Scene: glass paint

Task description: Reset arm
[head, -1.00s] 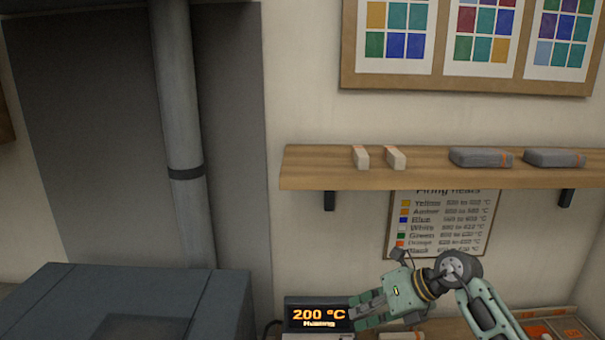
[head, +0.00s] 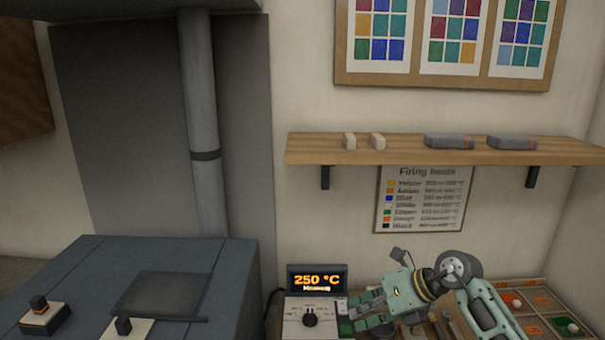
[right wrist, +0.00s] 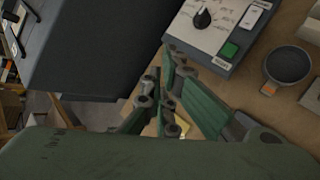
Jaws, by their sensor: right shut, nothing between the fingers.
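My right gripper (head: 362,317) is shut and empty. In the head view its arm comes in from the lower right, and its fingers point left beside the kiln controller. The controller (head: 302,312) is a white-faced box with a black knob; its screen (head: 317,282) reads 250 °C in orange. In the right wrist view my right gripper (right wrist: 160,92) shows its fingers together above the wooden table, with the controller (right wrist: 215,25) and its green button (right wrist: 229,50) at the top. My left gripper is in neither view.
A dark grey kiln (head: 90,265) stands at the left, a pipe (head: 203,130) behind it. A wooden shelf (head: 400,158) holds pale and grey blocks. A sectioned tray (head: 535,298) is at the lower right. A dark round cup (right wrist: 288,64) stands on the table.

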